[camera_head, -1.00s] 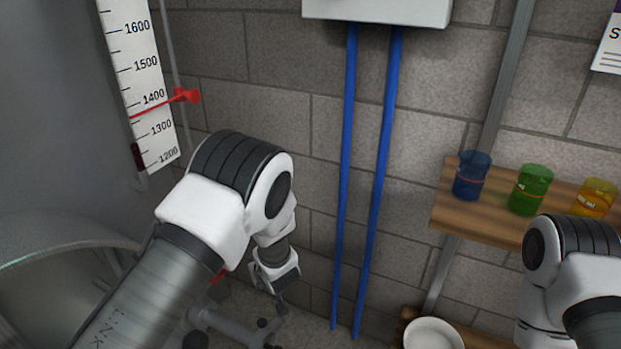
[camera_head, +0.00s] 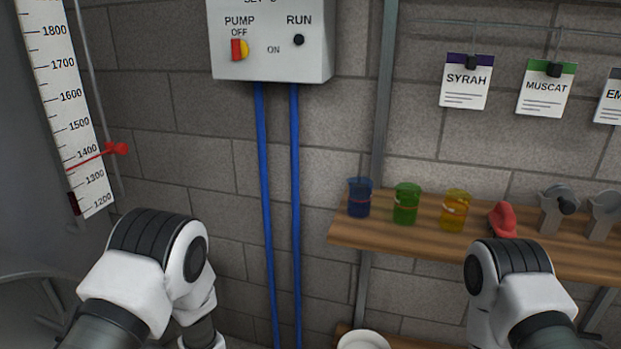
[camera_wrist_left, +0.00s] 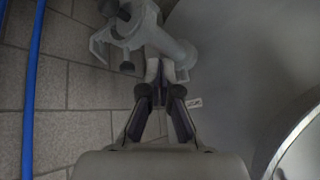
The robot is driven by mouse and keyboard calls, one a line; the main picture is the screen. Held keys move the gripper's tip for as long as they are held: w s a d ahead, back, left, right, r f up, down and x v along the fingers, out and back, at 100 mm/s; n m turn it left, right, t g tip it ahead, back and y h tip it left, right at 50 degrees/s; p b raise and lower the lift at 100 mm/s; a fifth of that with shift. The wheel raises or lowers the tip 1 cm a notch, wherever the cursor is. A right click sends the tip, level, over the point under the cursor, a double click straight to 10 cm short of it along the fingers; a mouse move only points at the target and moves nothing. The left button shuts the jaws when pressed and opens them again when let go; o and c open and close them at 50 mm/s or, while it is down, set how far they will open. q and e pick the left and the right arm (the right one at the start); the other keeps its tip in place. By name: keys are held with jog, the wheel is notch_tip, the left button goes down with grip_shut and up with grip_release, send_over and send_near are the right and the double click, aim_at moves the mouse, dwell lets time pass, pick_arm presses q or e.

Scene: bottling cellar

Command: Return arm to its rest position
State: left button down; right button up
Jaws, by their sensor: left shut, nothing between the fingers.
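My left arm comes in at the lower left of the head view, bent at the elbow, and its gripper is below the picture's edge. In the left wrist view my left gripper (camera_wrist_left: 160,92) has its fingertips together with nothing between them. A grey valve fitting (camera_wrist_left: 150,35) shows just beyond the fingertips; I cannot tell whether they touch it. My right arm shows at the lower right of the head view, in front of the wooden shelf (camera_head: 345,233). My right gripper is out of the picture.
A steel tank (camera_head: 30,140) with a level scale (camera_head: 72,100) and red pointer (camera_head: 117,149) stands at left. A pump switch box (camera_head: 270,62) with blue pipes (camera_head: 265,190) is on the wall. Blue (camera_head: 359,198), green (camera_head: 406,204) and yellow (camera_head: 454,211) cups stand on the shelf.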

pick_arm(q)
jog(key=s+a+m+g+h+p, duration=0.25)
jog(key=s+m+p, duration=0.2)
jog(key=s, duration=1.35)
jog(key=s+d+r+m+g+h, duration=0.1)
jog(key=s+d, duration=0.1)
jog(key=s, duration=0.4)
jog(key=s+d+r+m+g+h, duration=0.1)
jog(key=s+d+h, duration=0.1)
jog(key=s, duration=0.4)
jog(key=shift+d+p, duration=0.45)
jog(key=shift+d, duration=0.35)
jog(key=shift+g, duration=0.25)
